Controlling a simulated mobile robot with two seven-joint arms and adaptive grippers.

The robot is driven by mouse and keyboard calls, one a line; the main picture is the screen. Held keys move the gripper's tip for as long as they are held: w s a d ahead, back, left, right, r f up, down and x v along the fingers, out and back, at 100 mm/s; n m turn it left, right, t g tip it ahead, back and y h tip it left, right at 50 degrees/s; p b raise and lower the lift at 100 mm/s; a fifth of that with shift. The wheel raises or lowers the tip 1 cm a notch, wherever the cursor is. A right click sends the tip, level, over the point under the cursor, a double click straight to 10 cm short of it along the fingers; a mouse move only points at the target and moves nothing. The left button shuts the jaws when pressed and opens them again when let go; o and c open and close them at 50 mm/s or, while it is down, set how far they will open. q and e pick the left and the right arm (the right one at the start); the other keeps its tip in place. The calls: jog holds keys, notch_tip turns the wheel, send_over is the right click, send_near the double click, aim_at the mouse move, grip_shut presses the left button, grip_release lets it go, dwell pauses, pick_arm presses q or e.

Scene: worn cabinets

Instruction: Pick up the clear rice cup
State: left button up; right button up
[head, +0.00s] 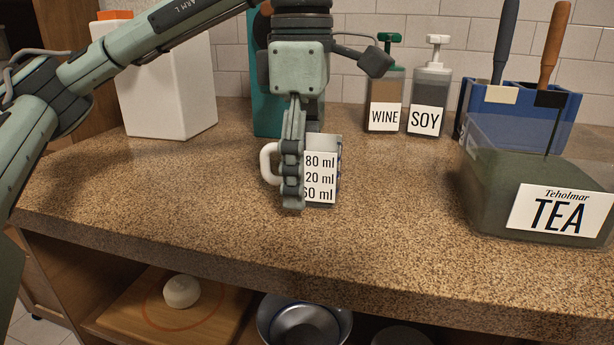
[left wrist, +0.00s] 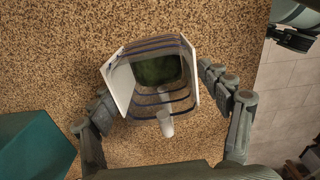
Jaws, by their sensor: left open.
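The clear rice cup (head: 322,173) stands upright on the speckled counter, with a white handle at its left and a white label with ml marks. In the left wrist view the cup (left wrist: 158,98) is seen from above, with dark lines round its walls and a dark green patch inside. My left gripper (head: 292,203) points down at the cup and hides part of its left side. In the left wrist view its open fingers (left wrist: 158,88) stand on either side of the cup, with visible gaps. My right gripper is not in view.
A tea container (head: 485,190) stands at the right. Wine (head: 384,95) and soy (head: 428,95) bottles and a blue holder (head: 480,97) stand behind. A white container (head: 165,90) and a teal object (head: 266,118) are at the back left. The front counter is clear.

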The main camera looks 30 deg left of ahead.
pick_arm(q)
jog(key=c, duration=1.4)
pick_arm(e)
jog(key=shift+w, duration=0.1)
pick_arm(q)
jog(key=shift+r, duration=1.05)
notch_tip(320, 180, up, 5)
jog(key=shift+f+p, duration=0.2)
jog(key=shift+p, duration=0.75)
jog(key=shift+r+p, duration=0.6)
jog(key=shift+r, duration=0.95)
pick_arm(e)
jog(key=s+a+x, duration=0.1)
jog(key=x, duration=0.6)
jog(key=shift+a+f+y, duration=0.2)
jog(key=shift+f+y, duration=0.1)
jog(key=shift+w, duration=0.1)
